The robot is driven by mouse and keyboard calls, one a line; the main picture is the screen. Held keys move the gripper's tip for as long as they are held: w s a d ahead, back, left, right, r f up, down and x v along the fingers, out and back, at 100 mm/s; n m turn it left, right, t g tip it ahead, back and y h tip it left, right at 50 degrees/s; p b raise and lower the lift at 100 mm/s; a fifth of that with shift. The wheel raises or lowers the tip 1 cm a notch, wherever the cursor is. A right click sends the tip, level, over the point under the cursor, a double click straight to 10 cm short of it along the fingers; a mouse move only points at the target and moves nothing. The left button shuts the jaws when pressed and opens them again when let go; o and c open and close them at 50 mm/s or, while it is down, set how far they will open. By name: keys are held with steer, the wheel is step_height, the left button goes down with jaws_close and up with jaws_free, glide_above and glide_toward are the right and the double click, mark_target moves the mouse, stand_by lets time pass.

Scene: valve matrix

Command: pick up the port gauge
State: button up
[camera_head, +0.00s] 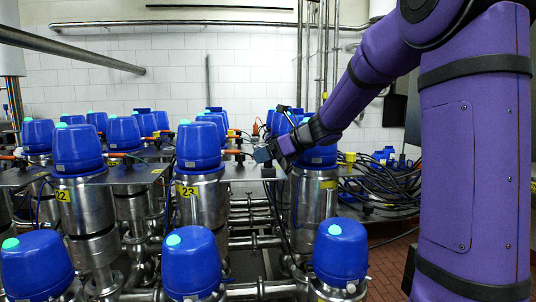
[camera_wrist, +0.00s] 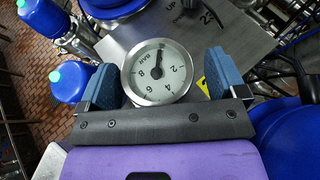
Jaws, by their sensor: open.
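The port gauge (camera_wrist: 158,72) is a round dial with a white face, black numbers and a metal rim. My gripper is open. In the head view my gripper (camera_head: 268,158) is beside the valve heads right of the valve labelled 23, at the level of a metal plate. I cannot make out the gauge in the head view.
Blue-capped valves stand in rows, such as the one labelled 23 (camera_head: 199,146) and one in front (camera_head: 341,252). A steel plate (camera_wrist: 195,35) lies behind the gauge. Black cables (camera_head: 385,185) hang at the right. Blue caps (camera_wrist: 290,125) crowd my gripper's right side.

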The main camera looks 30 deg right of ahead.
steer(key=shift+w+a+f, duration=0.1)
steer(key=shift+w, duration=0.05)
steer(key=c, duration=1)
